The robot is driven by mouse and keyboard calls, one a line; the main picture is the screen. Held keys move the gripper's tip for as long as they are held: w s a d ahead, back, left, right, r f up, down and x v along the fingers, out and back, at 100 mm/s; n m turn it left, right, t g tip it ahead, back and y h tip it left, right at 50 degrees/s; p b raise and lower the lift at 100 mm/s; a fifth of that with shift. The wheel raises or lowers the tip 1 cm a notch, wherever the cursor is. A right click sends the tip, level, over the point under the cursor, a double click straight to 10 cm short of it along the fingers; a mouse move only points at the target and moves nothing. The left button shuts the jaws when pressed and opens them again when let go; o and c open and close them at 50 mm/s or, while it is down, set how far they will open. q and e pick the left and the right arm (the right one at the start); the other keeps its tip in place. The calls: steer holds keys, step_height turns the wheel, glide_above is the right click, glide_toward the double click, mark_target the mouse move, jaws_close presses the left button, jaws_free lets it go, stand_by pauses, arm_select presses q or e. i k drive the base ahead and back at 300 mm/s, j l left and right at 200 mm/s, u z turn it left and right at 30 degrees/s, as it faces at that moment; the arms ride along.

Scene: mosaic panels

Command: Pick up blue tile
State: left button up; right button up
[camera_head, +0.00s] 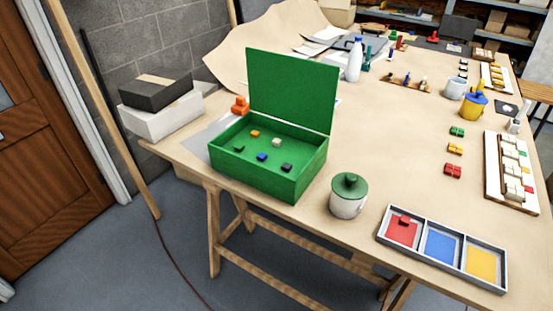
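A small blue tile (262,157) lies inside the open green box (253,180), near the middle of its floor. The box stands at the near left part of the table with its lid (291,90) raised at the back. Around the blue tile in the box lie an orange tile (255,133), a white tile (276,143), a green tile (239,149) and a dark tile (287,167). Neither of my grippers shows in the head view.
A white jar with a green lid (348,195) stands right of the box. A tray (382,239) with red, blue and yellow compartments lies at the table's near edge, a red tile (404,221) in its red part. Tile racks (489,193) stand at the right. The table's middle (385,135) is clear.

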mark_target(262, 157)
steer(key=i+j+z, duration=0.1)
steer(key=z, duration=0.25)
steer(key=i+j+z, duration=0.1)
steer(key=j+z, duration=0.4)
steer(key=z, duration=0.2)
steer(key=i+j+z, duration=0.25)
steer(key=j, duration=1.25)
steer(key=k+j+z, duration=0.1)
steer(key=j+z, duration=0.2)
steer(key=j, duration=1.15)
steer(key=l, duration=0.7)
